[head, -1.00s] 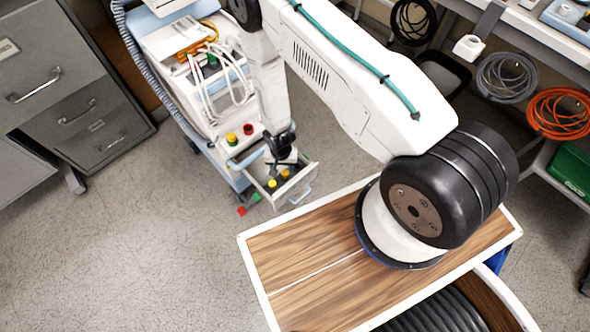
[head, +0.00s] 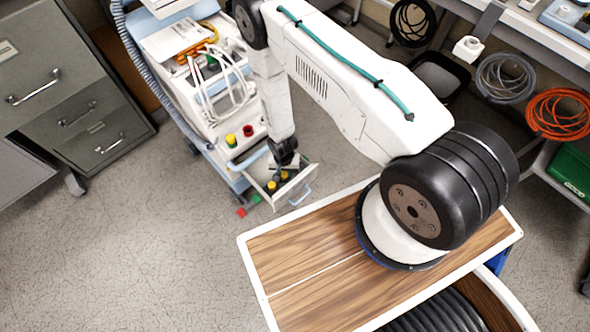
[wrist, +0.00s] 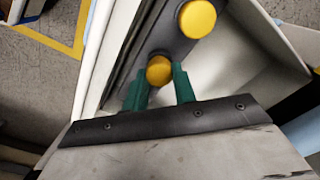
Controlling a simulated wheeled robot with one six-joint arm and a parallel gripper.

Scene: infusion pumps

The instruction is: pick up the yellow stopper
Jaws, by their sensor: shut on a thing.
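Two yellow stoppers stand in a dark holder (wrist: 178,45) inside the open drawer (head: 292,190). In the wrist view the nearer yellow stopper (wrist: 159,70) sits between the green fingertips of my gripper (wrist: 160,84), which is shut on it. The other yellow stopper (wrist: 197,18) is just beyond it, up and to the right, apart from the fingers. In the head view both stoppers show as small yellow tops at the drawer, below my dark wrist; the fingertips are hard to make out there.
The drawer's pale walls (wrist: 285,35) stand close around the gripper. On the cart (head: 213,125) above are a yellow item (head: 231,139), a red item (head: 248,130) and white tubing. Red and green squares lie on the floor beside the drawer. Floor at left is clear.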

